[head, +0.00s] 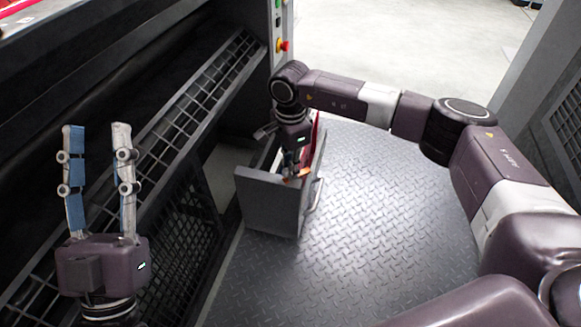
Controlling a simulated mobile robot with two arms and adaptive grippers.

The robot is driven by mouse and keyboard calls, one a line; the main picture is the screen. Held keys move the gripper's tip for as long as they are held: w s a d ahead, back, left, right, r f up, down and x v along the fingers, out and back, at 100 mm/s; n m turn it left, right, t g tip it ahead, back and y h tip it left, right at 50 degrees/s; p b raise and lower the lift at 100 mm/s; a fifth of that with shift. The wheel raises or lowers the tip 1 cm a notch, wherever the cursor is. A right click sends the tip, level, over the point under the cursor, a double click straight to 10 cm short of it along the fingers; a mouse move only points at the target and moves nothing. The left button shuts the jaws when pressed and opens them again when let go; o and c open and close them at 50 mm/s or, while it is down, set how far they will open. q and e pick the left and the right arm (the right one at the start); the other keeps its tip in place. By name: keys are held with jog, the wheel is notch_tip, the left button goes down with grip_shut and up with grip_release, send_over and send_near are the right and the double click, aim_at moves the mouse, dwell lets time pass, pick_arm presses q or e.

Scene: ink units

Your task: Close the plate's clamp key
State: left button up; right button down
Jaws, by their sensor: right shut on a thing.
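My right gripper (295,172) points down into a grey open-topped box (270,205) near the middle of the head view. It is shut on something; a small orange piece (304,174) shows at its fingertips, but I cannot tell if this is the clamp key. My fingers and the box wall hide most of what is held. No plate can be made out clearly. My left gripper (95,130) is at the left, fingers upward, wide apart and empty, well away from the box.
A dark machine with a long grille (200,90) runs along the left. A control panel with red and yellow buttons (282,45) stands behind the box. The diamond-plate floor (365,215) right of the box is clear beneath my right arm. Another dark frame (545,90) borders the right.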

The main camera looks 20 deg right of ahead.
jog(key=n, duration=0.4)
jog(key=shift+n, duration=0.3)
jog(key=n, duration=0.4)
jog(key=shift+n, duration=0.3)
jog(key=c, duration=1.9)
grip_release()
jog(key=shift+c, duration=0.2)
jog(key=shift+r, duration=0.1)
notch_tip(320, 180, up, 12)
